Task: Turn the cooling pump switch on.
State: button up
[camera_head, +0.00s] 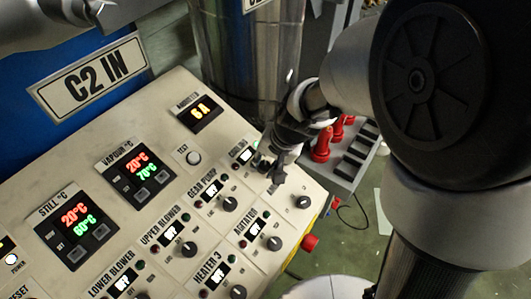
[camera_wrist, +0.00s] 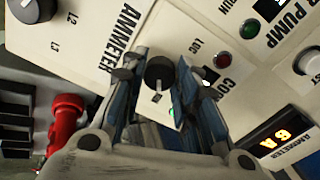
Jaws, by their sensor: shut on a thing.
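The cooling pump switch is a black rotary knob (camera_wrist: 158,72) with a white pointer mark. In the wrist view it sits between the two fingers of my gripper (camera_wrist: 155,95), which are shut on it. Its label (camera_wrist: 218,85) is partly covered by a finger, with only the first letters readable. A green lamp and a small display beside it are partly hidden by the same finger. In the head view my gripper (camera_head: 275,180) reaches down to the upper right of the sloped panel (camera_head: 160,95), and the knob is hidden behind it.
Close by are the gear pump knob (camera_head: 230,204), agitator knob (camera_head: 274,243) and ammeter selector knob (camera_head: 303,202). The ammeter display (camera_head: 202,113) reads 6 A. Red handles (camera_head: 322,146) stand behind the panel, and a red button (camera_head: 310,242) is on its right side.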

jog(key=o, duration=1.1)
jog(key=shift+r, duration=0.1)
jog(key=v, duration=1.2)
jog(key=s+d+f+n+h+b, duration=0.1)
jog(key=s+d+f+b, duration=0.2)
jog(key=s+f+b, duration=0.2)
jog(key=s+d+f+n+t+h+b, duration=0.1)
jog(key=s+d+f+b, duration=0.2)
jog(key=s+f+b, duration=0.2)
jog(key=s+d+f+n+h+b, duration=0.1)
jog(key=s+d+f+n+b, duration=0.1)
jog(key=s+f+b, duration=0.3)
jog(key=shift+s+d+f+t+b, duration=0.15)
jog(key=shift+s+d+t+b, duration=0.4)
jog(key=shift+b, duration=1.55)
jog(key=shift+s+d, duration=0.15)
